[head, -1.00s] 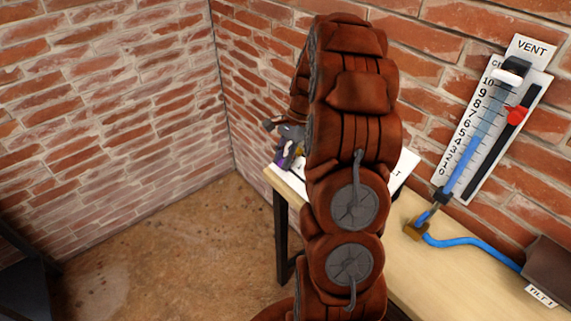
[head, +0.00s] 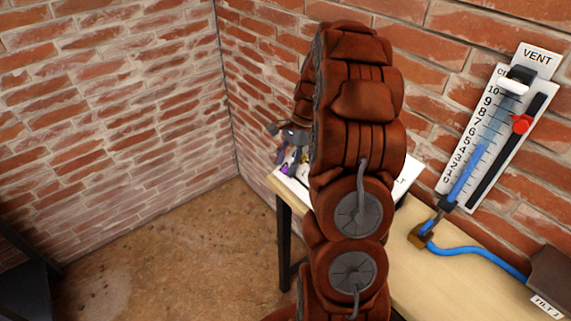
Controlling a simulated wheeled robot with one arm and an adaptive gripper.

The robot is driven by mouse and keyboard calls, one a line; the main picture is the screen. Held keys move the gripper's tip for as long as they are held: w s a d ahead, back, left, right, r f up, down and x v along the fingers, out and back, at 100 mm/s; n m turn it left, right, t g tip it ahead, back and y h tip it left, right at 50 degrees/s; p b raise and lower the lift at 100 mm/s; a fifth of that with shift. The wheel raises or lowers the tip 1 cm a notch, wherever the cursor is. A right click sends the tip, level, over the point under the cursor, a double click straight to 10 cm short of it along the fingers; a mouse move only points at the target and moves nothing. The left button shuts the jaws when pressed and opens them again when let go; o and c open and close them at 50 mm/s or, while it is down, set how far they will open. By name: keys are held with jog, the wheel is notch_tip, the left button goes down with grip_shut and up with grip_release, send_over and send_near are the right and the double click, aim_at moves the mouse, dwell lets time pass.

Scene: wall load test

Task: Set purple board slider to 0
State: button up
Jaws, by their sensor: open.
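A white board (head: 295,182) lies on the wooden table at its far left end, mostly hidden behind my arm. A small purple part (head: 286,169) shows at its left side, likely the purple slider. Its scale and its reading cannot be made out. My gripper (head: 287,146), dark grey and small in view, is open just above the purple part. Whether they touch cannot be told. My arm covers the middle of the view and hides the right part of the board.
A white VENT gauge (head: 483,160) with a 0–10 scale, a blue tube and a red slider (head: 521,124) hangs on the brick wall. A blue hose (head: 478,242) runs along the table (head: 440,285) to a grey-brown block (head: 550,270). Open floor lies left.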

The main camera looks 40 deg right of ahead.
jog(key=v, duration=1.1)
jog(key=shift+d+r, duration=0.1)
jog(key=shift+r, duration=0.25)
